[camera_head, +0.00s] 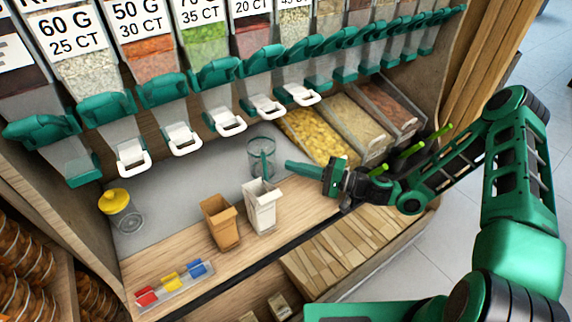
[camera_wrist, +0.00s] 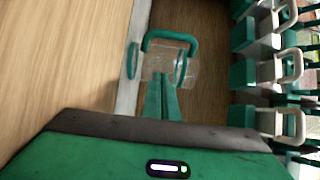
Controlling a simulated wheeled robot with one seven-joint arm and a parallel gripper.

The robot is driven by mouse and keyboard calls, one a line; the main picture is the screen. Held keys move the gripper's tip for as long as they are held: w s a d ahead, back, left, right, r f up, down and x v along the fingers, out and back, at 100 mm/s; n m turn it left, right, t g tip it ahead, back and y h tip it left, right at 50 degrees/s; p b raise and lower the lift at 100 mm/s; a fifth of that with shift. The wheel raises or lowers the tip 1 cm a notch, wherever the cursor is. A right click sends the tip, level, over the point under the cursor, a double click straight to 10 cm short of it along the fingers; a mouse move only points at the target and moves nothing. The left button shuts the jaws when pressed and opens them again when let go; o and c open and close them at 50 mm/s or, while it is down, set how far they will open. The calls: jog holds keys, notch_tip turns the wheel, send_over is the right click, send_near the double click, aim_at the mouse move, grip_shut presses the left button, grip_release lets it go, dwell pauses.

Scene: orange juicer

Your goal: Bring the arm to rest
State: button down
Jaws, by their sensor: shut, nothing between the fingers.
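My gripper (camera_head: 290,164) is shut and empty. In the head view it reaches left over the wooden counter, its teal fingers pointing at a clear cup with teal rims and a teal handle (camera_head: 262,152). In the wrist view the closed fingers (camera_wrist: 160,80) end in front of the clear cup (camera_wrist: 158,63). I cannot tell whether they touch it. My green arm comes in from the right side of the head view.
A white carton (camera_head: 261,210) and a brown carton (camera_head: 220,224) stand just left of my gripper. Bins of dry goods (camera_head: 318,136) lie behind it. Dispensers with white handles (camera_head: 182,137) hang above. A yellow-lidded jar (camera_head: 122,212) and coloured clips (camera_head: 172,282) are farther left.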

jog(key=v, duration=0.7)
jog(key=shift+d, duration=0.1)
jog(key=shift+s, duration=0.15)
